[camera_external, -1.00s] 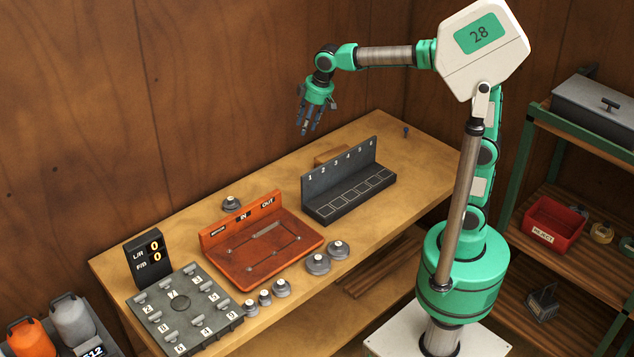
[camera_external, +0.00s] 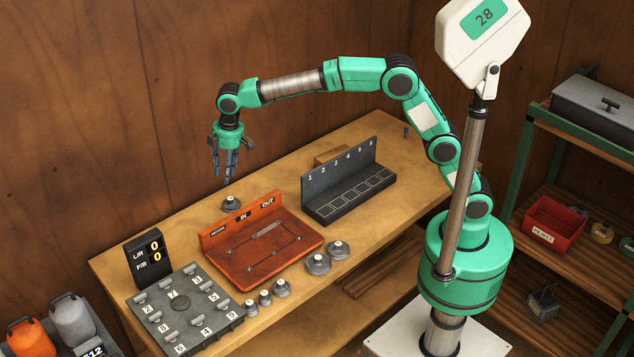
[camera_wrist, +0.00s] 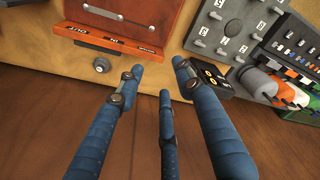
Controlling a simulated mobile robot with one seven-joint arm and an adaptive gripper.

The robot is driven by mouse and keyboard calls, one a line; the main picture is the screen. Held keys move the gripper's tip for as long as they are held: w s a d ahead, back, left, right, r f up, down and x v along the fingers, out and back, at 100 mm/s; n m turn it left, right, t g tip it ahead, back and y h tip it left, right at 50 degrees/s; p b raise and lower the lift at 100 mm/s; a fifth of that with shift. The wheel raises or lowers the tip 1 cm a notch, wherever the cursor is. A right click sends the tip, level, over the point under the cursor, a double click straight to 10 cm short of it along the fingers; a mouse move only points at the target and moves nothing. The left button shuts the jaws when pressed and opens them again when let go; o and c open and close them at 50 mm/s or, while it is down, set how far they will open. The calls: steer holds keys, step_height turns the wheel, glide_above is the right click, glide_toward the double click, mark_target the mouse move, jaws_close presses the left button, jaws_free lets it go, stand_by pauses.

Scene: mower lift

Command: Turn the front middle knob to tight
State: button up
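The grey knob panel (camera_external: 206,335) lies at the near left end of the bench, with several small grey knobs, numbered white tags and a round disc (camera_external: 180,302) in its middle. I cannot tell which knob is the front middle one or how it is set. The panel also shows in the wrist view (camera_wrist: 222,47), at the upper right. My gripper (camera_external: 226,178) points down above the back edge of the bench, above a small grey weight (camera_external: 230,203) and apart from the panel. In the wrist view its three blue fingers (camera_wrist: 155,80) are spread with nothing between them.
A black display (camera_external: 142,267) reading L/R 0 and F/B 0 stands behind the panel. An orange tray (camera_external: 232,268) marked IN and OUT lies beside it, with several grey weights (camera_external: 281,288) in front. A dark numbered rack (camera_external: 327,209) stands farther right.

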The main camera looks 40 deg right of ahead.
steer(key=s+a+f+n+p, duration=0.1)
steer(key=s+a+f, duration=0.25)
steer(key=a, duration=0.55)
steer(key=s+a+f+n+p, duration=0.25)
steer(key=a+f, duration=0.25)
steer(key=a, duration=0.3)
steer(key=n+g+h+p, duration=0.1)
steer(key=n+p, duration=0.1)
glide_above(198, 319)
steer(key=w, duration=0.1)
step_height(198, 319, down, 11)
steer(key=shift+f, duration=0.15)
step_height(198, 319, down, 14)
steer(key=shift+r, duration=0.25)
jaws_close()
